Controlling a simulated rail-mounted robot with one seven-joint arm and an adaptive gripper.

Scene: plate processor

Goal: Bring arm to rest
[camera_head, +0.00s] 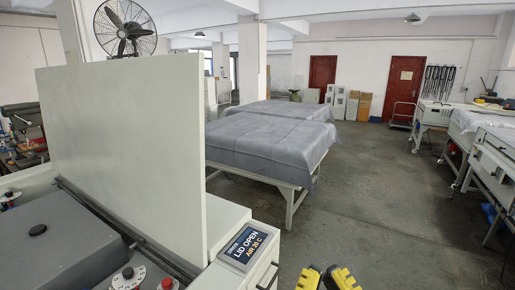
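My gripper (326,279) shows only as yellow and black parts at the bottom edge, right of the plate processor (225,222). The rest of it and my arm are cut off by the frame. Two yellow parts lie close together, and I cannot tell whether the fingers are open or shut. I see nothing held in the visible part. The processor's large pale lid (125,150) stands upright, and its display panel (246,247) reads "LID OPEN".
Knobs and a red button (167,284) are on the processor's front. A grey-covered table (262,150) stands behind it. White machines (495,160) line the right side. The concrete floor (385,225) between is clear. A fan (124,28) stands at the back left.

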